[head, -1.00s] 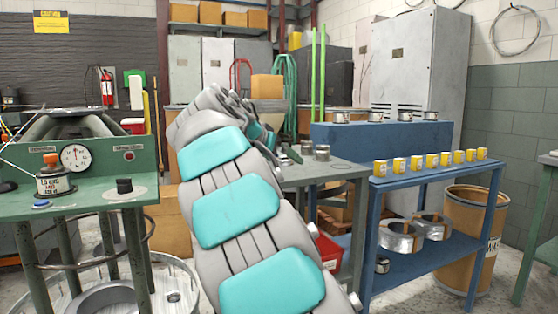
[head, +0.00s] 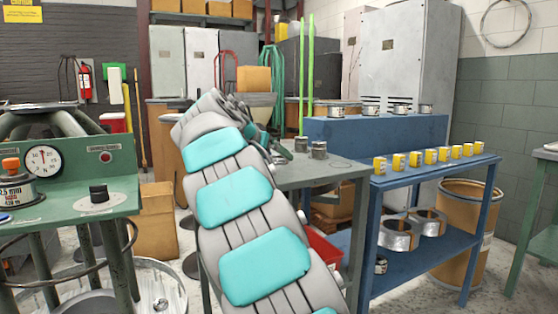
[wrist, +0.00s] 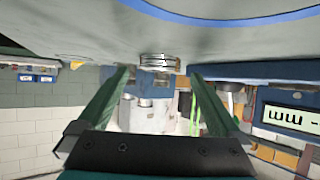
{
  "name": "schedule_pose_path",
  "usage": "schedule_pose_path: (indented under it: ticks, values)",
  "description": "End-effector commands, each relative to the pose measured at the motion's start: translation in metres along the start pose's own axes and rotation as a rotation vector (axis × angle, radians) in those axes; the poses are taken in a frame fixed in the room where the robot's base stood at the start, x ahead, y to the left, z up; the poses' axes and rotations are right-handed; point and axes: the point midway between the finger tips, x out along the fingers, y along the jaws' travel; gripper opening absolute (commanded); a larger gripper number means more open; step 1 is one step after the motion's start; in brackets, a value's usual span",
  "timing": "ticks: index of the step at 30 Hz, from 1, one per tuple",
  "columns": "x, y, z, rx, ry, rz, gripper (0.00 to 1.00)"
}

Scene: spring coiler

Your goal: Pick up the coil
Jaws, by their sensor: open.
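My gripper (wrist: 160,73) is open in the wrist view, its two green fingers apart and nothing between them. A silvery banded ring (wrist: 158,62), which looks like a coil, shows beyond and between the fingertips against a pale grey surface at the top of that view, which appears upside down. I cannot tell its exact distance. In the head view my arm reaches toward the grey-green table (head: 330,174), and my gripper is mostly hidden behind the wrist. Two grey metal cylinders (head: 319,149) stand on that table, right of my gripper. I cannot match the ring to a head-view object.
A blue shelf (head: 440,170) at right carries yellow-labelled cans (head: 430,157), small metal tins (head: 398,109) and large metal rings (head: 430,227). A brown drum (head: 465,200) stands behind it. A green machine table (head: 70,212) with a dial is at left. A red bin (head: 325,248) sits low beside my arm.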

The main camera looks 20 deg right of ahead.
Motion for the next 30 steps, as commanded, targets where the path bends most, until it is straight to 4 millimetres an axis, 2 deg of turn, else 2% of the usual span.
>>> schedule_pose_path:
  ticks: [4, 12, 30]
  values:
    - [0.021, -0.001, 0.0, -0.001, -0.001, 0.0, 1.0]
    - [0.025, -0.001, -0.001, 0.0, 0.001, -0.002, 1.0]
    - [0.025, -0.001, -0.001, 0.001, 0.0, -0.001, 0.33]
